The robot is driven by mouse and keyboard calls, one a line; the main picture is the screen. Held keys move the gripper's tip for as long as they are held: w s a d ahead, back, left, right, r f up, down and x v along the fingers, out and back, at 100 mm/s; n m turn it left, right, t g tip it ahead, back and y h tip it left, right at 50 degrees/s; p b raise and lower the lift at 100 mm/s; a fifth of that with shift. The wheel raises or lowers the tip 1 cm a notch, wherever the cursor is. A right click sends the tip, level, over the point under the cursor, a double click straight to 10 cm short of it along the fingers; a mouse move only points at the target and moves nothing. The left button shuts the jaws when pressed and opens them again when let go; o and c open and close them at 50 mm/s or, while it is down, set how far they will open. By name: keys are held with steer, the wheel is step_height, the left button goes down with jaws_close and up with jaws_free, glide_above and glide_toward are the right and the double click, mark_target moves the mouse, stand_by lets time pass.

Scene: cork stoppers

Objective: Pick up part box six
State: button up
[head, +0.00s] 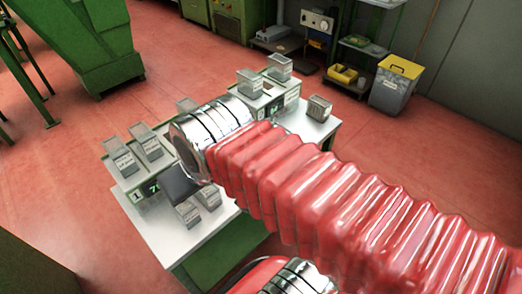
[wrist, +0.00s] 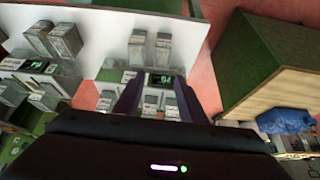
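Several grey, open part boxes with white labels stand on and around the scale units. In the head view, some boxes (head: 120,155) (head: 278,68) stand on the units and others (head: 188,212) in front. The label numbers are too small to read, so I cannot tell which is box six. My gripper (wrist: 158,80) is open and empty in the wrist view, its two dark fingers apart. A lit green display and small boxes (wrist: 150,103) show between and beyond the fingers. In the head view, only a dark part of my gripper shows over the table; my arm hides the middle.
The boxes stand on a light-topped table (head: 165,240) with green sides. More boxes (wrist: 65,40) stand at left in the wrist view. A green-topped cabinet (wrist: 265,65) and a blue bundle (wrist: 285,120) are at right. A yellow-lidded bin (head: 397,85) stands far back; red floor is open around.

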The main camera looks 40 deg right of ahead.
steer(key=shift+o, duration=0.8)
steer(key=shift+w+d, duration=0.25)
steer(key=shift+d, duration=0.1)
steer(key=shift+o, duration=0.3)
steer(key=w+d+f+m+h, duration=0.1)
steer(key=w+d, duration=0.5)
steer(key=d, duration=0.7)
steer(key=f+h, duration=0.1)
steer(key=h, duration=0.1)
steer(key=shift+d+f+m+t+h, duration=0.2)
steer(key=shift+m+t+h, duration=0.1)
steer(key=shift+m+t, duration=0.1)
steer(key=w+d+f+h, duration=0.2)
steer(key=d+f, duration=0.2)
steer(key=d, duration=1)
steer(key=s+d+f+t+y, duration=0.1)
steer(key=s+d+f+t, duration=0.15)
steer(key=d+f, duration=0.35)
steer(key=s+d+f+t+y, duration=0.1)
steer(key=s+d+f, duration=0.25)
steer(key=f, duration=0.45)
steer(key=w+a+r+n+t+y, duration=0.1)
steer(key=a+r+n+t+y, duration=0.1)
steer(key=a+r+t+y, duration=0.1)
steer(key=shift+w+a+t+y, duration=0.4)
steer(key=shift+a+y, duration=0.1)
steer(key=shift+a, duration=0.6)
